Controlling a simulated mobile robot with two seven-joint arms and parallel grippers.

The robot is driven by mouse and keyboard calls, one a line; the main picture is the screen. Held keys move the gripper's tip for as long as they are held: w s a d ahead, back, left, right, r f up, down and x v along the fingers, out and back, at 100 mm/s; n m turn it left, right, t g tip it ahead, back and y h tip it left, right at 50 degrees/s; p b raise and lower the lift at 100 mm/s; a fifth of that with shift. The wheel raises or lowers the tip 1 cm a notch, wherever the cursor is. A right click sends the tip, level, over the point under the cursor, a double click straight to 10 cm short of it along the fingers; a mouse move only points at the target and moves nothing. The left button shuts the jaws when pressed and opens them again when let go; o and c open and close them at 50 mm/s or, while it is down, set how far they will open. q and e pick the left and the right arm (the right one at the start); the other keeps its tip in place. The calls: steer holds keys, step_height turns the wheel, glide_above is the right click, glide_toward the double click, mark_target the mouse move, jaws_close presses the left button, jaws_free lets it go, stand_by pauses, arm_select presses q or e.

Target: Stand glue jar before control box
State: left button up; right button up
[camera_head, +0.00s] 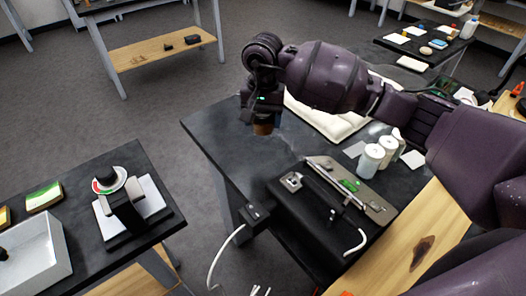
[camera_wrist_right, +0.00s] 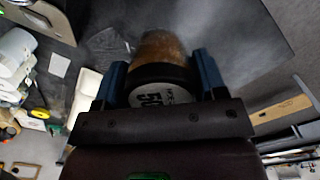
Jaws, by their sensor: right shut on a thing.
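The glue jar (camera_wrist_right: 162,47) is amber-brown with a black lid that bears pale lettering. My right gripper (camera_head: 262,110) is shut on it, with blue fingers on both sides of the lid in the right wrist view (camera_wrist_right: 163,78). In the head view the jar (camera_head: 263,128) shows just below the gripper, over the far left part of the dark table (camera_head: 215,130). I cannot tell whether its base touches the tabletop. The control box (camera_head: 298,218), black with a metal panel, stands nearer on the same table, below the jar in the picture. My left gripper is not in view.
White jars (camera_head: 371,160) stand right of the control box. A cream padded thing (camera_head: 325,118) lies behind my right arm. A small black box (camera_head: 257,213) with a white cable is at the table's left edge. The tabletop between jar and control box looks clear.

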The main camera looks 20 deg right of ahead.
mark_target(263, 161)
step_height(263, 161, down, 12)
steer(key=shift+r, duration=0.1)
stand_by(0.5)
steer(key=o, duration=0.6)
steer(key=shift+f, duration=0.25)
steer(key=o, duration=0.5)
steer(key=shift+r, duration=0.5)
step_height(263, 161, up, 11)
steer(key=shift+r, duration=0.2)
